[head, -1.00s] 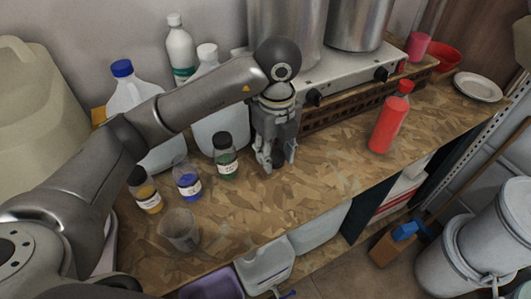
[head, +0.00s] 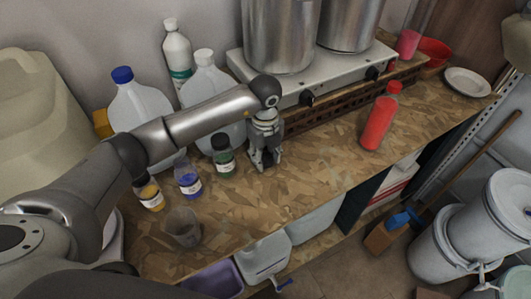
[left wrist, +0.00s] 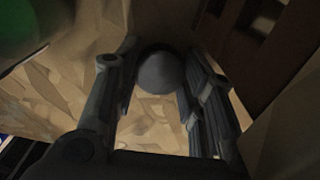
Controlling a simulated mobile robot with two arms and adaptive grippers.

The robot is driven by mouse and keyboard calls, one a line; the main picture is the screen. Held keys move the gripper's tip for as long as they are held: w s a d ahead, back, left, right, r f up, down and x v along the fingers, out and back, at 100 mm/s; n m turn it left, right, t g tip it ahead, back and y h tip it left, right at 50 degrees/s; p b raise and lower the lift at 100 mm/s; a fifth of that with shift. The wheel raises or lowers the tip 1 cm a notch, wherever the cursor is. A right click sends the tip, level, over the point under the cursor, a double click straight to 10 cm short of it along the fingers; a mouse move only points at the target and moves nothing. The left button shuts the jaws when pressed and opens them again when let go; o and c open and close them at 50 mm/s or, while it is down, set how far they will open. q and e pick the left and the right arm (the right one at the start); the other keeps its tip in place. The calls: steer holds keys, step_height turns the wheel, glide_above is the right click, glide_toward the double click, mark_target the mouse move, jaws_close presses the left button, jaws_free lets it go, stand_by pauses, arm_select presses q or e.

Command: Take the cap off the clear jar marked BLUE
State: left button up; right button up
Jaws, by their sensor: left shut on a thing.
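The clear jar marked BLUE (head: 188,180) stands upright on the worktop with blue contents and a white label. Its neck looks bare, with no dark cap on it. My left gripper (head: 266,165) points down just above the worktop, right of the green jar (head: 223,160) and apart from the blue one. In the left wrist view my left gripper (left wrist: 160,115) is shut on a small round dark grey thing (left wrist: 161,73), which looks like a cap. In the head view the fingers hide it. My right gripper is not in view.
A yellow jar (head: 150,195) with a dark cap and an empty clear cup (head: 183,226) stand near the blue jar. Large jugs (head: 137,105) stand behind. A stove (head: 310,85) with pots is close behind my gripper. A red bottle (head: 380,117) stands right; worktop between is clear.

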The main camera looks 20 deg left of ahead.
arm_select(q)
steer(key=shift+f, duration=0.2)
steer(key=o, duration=1.1)
steer(key=shift+r, duration=0.1)
